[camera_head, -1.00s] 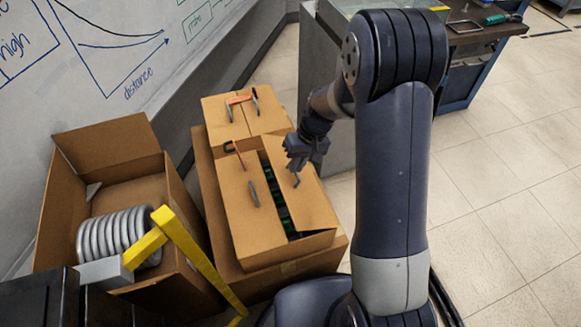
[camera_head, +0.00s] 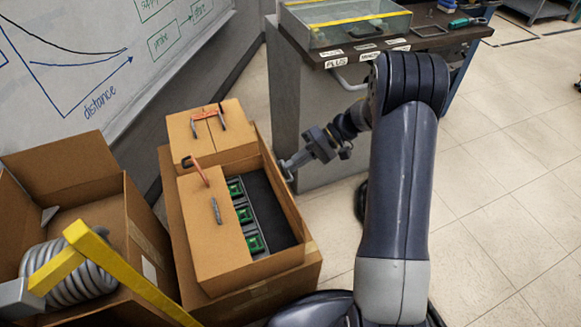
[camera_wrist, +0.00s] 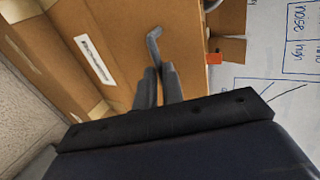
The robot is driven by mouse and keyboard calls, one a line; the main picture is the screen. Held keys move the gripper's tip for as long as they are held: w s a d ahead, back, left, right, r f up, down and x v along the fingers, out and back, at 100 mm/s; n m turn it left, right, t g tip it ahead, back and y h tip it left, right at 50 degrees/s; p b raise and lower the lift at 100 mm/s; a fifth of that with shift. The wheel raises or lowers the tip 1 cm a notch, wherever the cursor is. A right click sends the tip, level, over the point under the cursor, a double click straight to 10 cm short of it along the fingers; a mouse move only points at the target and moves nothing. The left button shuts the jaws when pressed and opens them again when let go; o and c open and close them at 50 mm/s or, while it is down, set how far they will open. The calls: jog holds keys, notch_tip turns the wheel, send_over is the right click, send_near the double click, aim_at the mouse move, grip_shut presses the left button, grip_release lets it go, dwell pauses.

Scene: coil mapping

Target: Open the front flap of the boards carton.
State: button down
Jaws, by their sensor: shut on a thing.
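In the wrist view a tan cardboard panel, apparently this flap (camera_wrist: 188,42), lies beyond the fingers. My gripper (camera_head: 288,167) is at the carton's right side, shut on the grey hooked handle (camera_wrist: 153,40). The other flap (camera_head: 204,240) lies flat over the left half, with its own grey handle (camera_head: 216,211).
A closed carton with two handles (camera_head: 206,122) stands behind. An open carton with a grey coil (camera_head: 70,270) is at left, crossed by a yellow bar (camera_head: 125,277). A workbench (camera_head: 345,62) stands behind my gripper. Floor at right is clear.

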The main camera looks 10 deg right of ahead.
jog(key=shift+w+d+f+b, duration=0.2)
jog(key=shift+d+f+b, duration=0.3)
jog(key=shift+d+f, duration=0.55)
jog(key=shift+w+d+f+b, duration=0.2)
jog(key=shift+d+f+b, duration=0.3)
jog(key=shift+d+f, duration=0.55)
jog(key=c, duration=1.8)
grip_release()
jog(key=shift+a, duration=0.2)
jog(key=shift+o, duration=1.4)
jog(key=shift+w, duration=0.1)
jog(key=shift+d+r, duration=0.15)
jog(key=shift+w, duration=0.1)
